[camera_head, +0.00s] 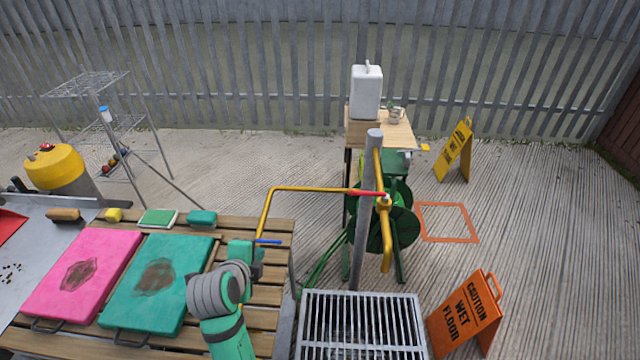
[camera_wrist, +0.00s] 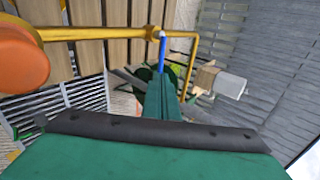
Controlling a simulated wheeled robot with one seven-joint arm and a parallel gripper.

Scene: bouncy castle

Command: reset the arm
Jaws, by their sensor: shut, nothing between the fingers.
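My arm (camera_head: 222,310), teal and grey, rises at the bottom middle of the head view and is bent over the slatted wooden table (camera_head: 262,318). In the wrist view my gripper (camera_wrist: 163,84) is shut, its teal fingers together and empty. Its tips point towards a small blue lever (camera_wrist: 162,50) on a yellow pipe (camera_wrist: 100,33); I cannot tell whether they touch it. In the head view the blue lever (camera_head: 268,241) shows just right of the arm's end, at the lower end of the yellow pipe (camera_head: 310,189). The fingertips are not clear there.
Pink (camera_head: 95,250) and teal (camera_head: 185,252) stained pads lie on the table left of my arm. A grey post (camera_head: 362,240) with a red lever, a green hose reel (camera_head: 402,215) and a floor grate (camera_head: 360,300) stand right. An orange wet-floor sign (camera_head: 465,315) leans nearby.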

